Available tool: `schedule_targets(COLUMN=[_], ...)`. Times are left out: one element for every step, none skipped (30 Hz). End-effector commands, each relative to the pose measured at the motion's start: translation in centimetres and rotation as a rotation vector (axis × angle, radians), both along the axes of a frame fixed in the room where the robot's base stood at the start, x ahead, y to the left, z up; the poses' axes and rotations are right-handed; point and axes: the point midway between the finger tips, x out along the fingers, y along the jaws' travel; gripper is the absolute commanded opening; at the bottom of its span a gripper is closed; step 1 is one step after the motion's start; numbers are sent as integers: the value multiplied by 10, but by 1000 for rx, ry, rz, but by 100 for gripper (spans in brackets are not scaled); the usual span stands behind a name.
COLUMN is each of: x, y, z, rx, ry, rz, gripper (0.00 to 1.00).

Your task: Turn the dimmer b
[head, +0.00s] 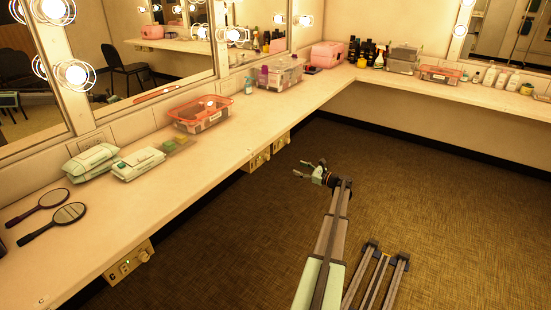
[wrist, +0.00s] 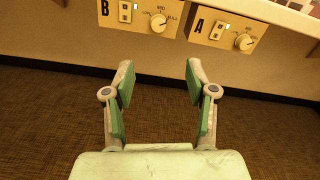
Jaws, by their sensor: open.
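Dimmer B is a beige panel (wrist: 133,13) under the counter edge, at the top of the wrist view, marked with a black "B". It has a small switch plate with a green light and a round pale knob (wrist: 158,20) ringed by LOW, MID and FULL marks. In the head view this panel (head: 256,161) is the left one of a pair. My gripper (wrist: 159,75) is open and empty, its two fingers apart in front of and below the knob. In the head view my gripper (head: 308,168) is over the floor, to the right of the panel and apart from it.
Panel A (wrist: 222,27), with a similar knob, sits just right of dimmer B. Another dimmer panel (head: 128,264) is at lower left. The counter (head: 215,140) above carries wipes packs, hand mirrors and a red-rimmed bin (head: 201,114).

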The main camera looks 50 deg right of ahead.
Motion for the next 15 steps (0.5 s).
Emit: schedule_targets(x=[2,4,7,10,13,18,22,26,33,39,45,53,59,65,73], y=[1,1,1,1,1,1,2,2,2,2,3,3,3,4,4], z=[0,0,0,0,0,0,0,0,0,0,-1,-1,-1,-1,-1], rx=[13,16,19,19,18,18,18,17,17,17,17,17,17,16,16], ry=[2,3,3,3,4,5,5,5,5,5,5,6,6,6,6], rz=[1,2,2,2,1,2,2,2,3,3,3,3,3,4,4], gripper=[57,57,57,57,57,57,57,57,57,57,57,57,57,57,57])
